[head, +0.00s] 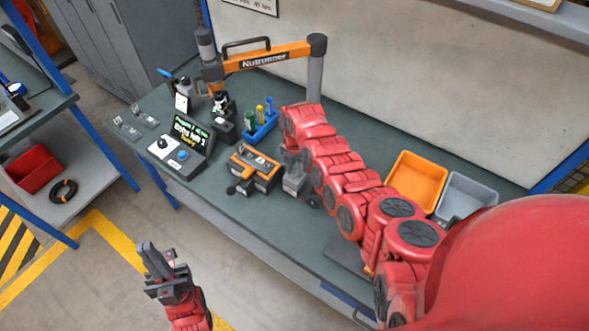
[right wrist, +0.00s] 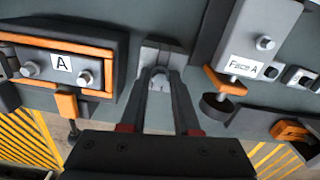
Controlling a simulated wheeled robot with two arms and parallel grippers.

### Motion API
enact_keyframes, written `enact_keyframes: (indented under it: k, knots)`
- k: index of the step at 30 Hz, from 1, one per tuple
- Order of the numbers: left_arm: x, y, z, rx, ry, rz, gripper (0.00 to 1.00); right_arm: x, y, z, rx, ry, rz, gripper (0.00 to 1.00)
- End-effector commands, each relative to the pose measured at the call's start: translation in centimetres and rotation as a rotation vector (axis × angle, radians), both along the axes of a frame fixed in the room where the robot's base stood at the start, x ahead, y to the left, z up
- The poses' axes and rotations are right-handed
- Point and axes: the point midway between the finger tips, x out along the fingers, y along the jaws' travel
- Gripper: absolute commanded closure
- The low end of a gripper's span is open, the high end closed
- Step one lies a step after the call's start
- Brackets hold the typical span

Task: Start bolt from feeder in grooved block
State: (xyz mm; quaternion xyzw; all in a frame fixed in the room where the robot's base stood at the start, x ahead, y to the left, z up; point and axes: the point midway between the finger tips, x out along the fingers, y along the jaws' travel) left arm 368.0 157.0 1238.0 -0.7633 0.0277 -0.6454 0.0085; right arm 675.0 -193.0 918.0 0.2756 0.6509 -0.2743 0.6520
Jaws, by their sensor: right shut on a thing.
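My right gripper (right wrist: 159,75) points down over the bench, its fingers shut on a small light-grey bolt (right wrist: 158,83). A pale grey block (right wrist: 160,52) lies just beyond the fingertips in the right wrist view. I cannot tell whether the bolt touches it, or whether it is the feeder or the grooved block. In the head view my right arm hides most of this spot. An orange and dark fixture marked A (right wrist: 60,60), with two bolt heads, stands to the left. My left gripper (head: 163,268) hangs empty off the bench's front edge; its opening is unclear.
A grey fixture marked Face A (right wrist: 255,45) stands close right of my right gripper. The bench (head: 260,210) also carries a control box (head: 183,143), a blue holder (head: 262,126), an orange bin (head: 413,182) and a grey bin (head: 465,194). An orange nutrunner arm (head: 265,57) stands behind.

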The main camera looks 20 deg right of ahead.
Motion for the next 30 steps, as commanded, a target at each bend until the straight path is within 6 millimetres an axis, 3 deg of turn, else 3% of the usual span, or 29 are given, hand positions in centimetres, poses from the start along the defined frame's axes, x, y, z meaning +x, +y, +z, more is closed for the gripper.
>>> enact_keyframes:
  k: [11,12,16,17,23,27,30]
  knots:
    - [0.00,0.00,0.06,0.000,0.000,0.000,1.00,-0.02,0.01,-0.01,0.001,0.001,0.000,1.00]
    - [0.00,0.00,0.07,0.000,0.000,0.000,1.00,-0.04,0.01,-0.03,0.000,0.001,0.000,0.63]
    - [0.00,0.00,0.07,0.000,0.000,0.000,1.00,-0.04,0.01,-0.03,0.000,0.001,0.000,0.39]
    - [0.00,0.00,0.07,0.000,0.000,0.000,1.00,-0.04,0.01,-0.03,0.000,0.001,0.000,0.35]
    - [0.00,0.00,0.07,0.000,0.000,0.000,1.00,-0.06,0.01,-0.04,0.000,0.001,0.000,0.35]
    - [-0.01,0.00,0.06,0.000,0.000,0.000,1.00,-0.06,0.01,-0.04,0.000,0.001,0.000,0.12]
    - [0.00,0.00,0.06,0.000,0.000,0.000,1.00,-0.07,0.02,-0.04,0.000,0.001,0.000,0.10]
